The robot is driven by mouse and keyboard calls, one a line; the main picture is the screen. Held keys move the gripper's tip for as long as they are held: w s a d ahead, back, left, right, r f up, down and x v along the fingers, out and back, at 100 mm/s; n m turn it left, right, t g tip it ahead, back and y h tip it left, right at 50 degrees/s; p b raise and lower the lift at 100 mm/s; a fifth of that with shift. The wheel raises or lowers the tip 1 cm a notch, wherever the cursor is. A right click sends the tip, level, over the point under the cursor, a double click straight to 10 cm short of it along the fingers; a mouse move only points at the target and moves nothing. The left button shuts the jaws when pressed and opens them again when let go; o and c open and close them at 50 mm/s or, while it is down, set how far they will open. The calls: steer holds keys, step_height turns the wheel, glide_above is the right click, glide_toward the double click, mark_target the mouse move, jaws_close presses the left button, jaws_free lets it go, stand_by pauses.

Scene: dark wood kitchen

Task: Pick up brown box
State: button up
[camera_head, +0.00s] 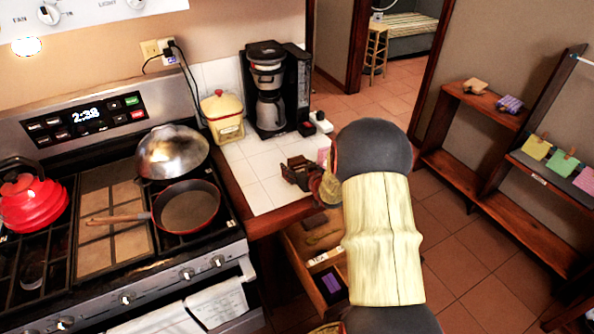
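My gripper (292,171) is over the right end of the white tiled counter, beside the front edge. It is small and dark here, and my arm hides part of it, so I cannot tell whether its fingers are open or shut or hold anything. Below it a wooden drawer (297,262) stands open. A dark brown box-like item (314,221) lies in the drawer's back part, with another brown item (324,236) beside it. I cannot tell for sure which is the brown box. My arm covers the drawer's right side.
The stove at left holds a red pan (187,206), a domed metal pan (172,153) and a red kettle (30,200). Shelves (500,185) stand at right.

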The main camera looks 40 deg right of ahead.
steer(key=c, duration=1)
steer(key=shift+r, duration=0.2)
steer(key=shift+c, duration=0.2)
